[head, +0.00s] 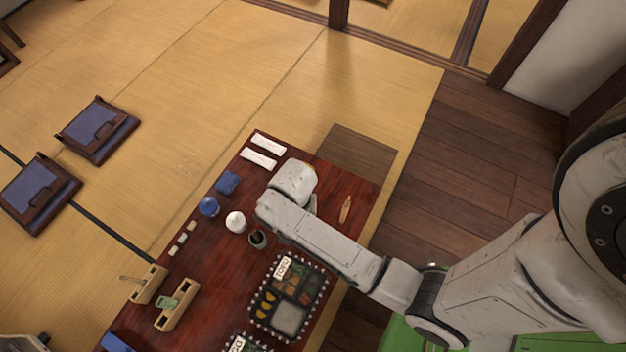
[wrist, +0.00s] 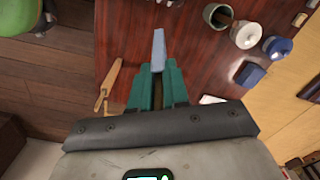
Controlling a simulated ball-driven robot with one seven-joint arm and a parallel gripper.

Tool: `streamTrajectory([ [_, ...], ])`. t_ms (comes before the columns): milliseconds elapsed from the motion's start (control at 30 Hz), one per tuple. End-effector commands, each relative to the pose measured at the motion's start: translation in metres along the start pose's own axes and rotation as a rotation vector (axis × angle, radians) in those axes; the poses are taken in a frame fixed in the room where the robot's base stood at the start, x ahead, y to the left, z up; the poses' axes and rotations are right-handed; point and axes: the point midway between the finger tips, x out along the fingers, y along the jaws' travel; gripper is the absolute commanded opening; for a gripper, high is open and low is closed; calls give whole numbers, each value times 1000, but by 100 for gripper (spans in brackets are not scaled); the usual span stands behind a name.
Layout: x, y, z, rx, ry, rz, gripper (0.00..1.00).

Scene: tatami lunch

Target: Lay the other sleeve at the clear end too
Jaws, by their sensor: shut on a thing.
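My gripper (wrist: 158,75) has green fingers and is shut on a slim pale blue-grey sleeve (wrist: 158,48), which sticks out past the fingertips over the dark red table (wrist: 190,45). In the head view my own arm hides the gripper and the held sleeve. Two white sleeves, an outer one (head: 269,145) and an inner one (head: 258,159), lie side by side, apart, at the table's far end. A bit of white (wrist: 210,99) shows beside my gripper in the wrist view, mostly hidden. I cannot tell whether the held sleeve touches the table.
A wooden utensil (head: 345,208) lies near the right edge. A dark cup (head: 257,239), a white round pot (head: 235,222), a blue round thing (head: 208,206) and a folded blue cloth (head: 228,182) stand left of my arm. A lunch box (head: 266,333) and wooden holders (head: 178,305) fill the near part.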

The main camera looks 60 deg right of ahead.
Motion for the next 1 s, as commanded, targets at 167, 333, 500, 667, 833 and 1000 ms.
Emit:
streamTrajectory([
  [167, -8, 34, -2, 308, 8, 8, 0],
  [333, -14, 50, -4, 452, 16, 14, 0],
  [500, -7, 51, -23, 481, 19, 14, 0],
  [667, 8, 48, -58, 480, 19, 15, 0],
  [833, 25, 44, -96, 478, 19, 15, 0],
  [1000, 57, 42, -120, 477, 17, 17, 0],
])
